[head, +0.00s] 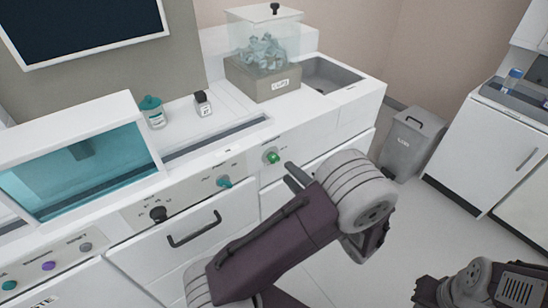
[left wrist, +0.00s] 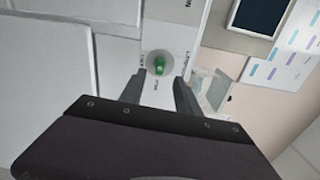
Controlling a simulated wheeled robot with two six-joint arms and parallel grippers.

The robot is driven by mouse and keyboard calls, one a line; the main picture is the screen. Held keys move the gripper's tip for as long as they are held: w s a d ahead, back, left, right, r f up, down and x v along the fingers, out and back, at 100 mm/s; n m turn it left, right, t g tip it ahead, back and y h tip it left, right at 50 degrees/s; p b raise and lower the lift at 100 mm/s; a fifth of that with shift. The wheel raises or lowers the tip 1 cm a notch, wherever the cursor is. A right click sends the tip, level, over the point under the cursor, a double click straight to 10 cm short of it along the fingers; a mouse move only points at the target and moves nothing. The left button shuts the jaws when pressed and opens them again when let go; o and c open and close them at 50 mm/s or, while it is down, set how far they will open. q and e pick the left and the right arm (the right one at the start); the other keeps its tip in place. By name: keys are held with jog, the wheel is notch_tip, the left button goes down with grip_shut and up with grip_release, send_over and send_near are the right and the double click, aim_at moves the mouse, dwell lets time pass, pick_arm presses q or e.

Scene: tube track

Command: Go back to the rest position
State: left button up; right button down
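My left arm reaches in from the bottom of the head view, over the front of the white bench. My left gripper (head: 296,178) is in front of the bench panel, just right of and below a green knob (head: 271,157). In the left wrist view my left gripper (left wrist: 158,92) has its two fingers apart, with nothing between them. The green knob (left wrist: 159,65) shows beyond the fingertips, and the gripper looks clear of it. Part of my right arm shows at the lower right of the head view; its fingers are not visible.
A teal-windowed hood (head: 80,165) stands on the bench at left. A teal-capped bottle (head: 152,112), a small dark-capped bottle (head: 203,103) and a clear lidded box (head: 264,40) stand behind the panel. A grey bin (head: 411,145) is on the floor; floor between is open.

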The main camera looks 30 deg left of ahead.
pick_arm(q)
jog(key=v, duration=0.2)
jog(key=shift+s+d, duration=0.1)
jog(key=shift+d, duration=0.15)
jog(key=s+a+f+n+g+h, duration=0.2)
jog(key=s+a+f+g+h, duration=0.25)
jog(key=s+a+g, duration=0.35)
jog(key=s+d+f+n+g+h, duration=0.1)
jog(key=s+d+f+n+h, duration=0.1)
jog(key=s+d+f+h, duration=0.65)
jog(key=w+d+r+n+t+h, duration=0.2)
jog(key=w+r+t+h, duration=0.2)
jog(key=w, duration=0.2)
notch_tip(320, 180, up, 18)
jog(key=p, duration=1.9)
jog(key=shift+s+r+g, duration=0.15)
jog(key=shift+r+g, duration=0.05)
jog(key=shift+g, duration=0.2)
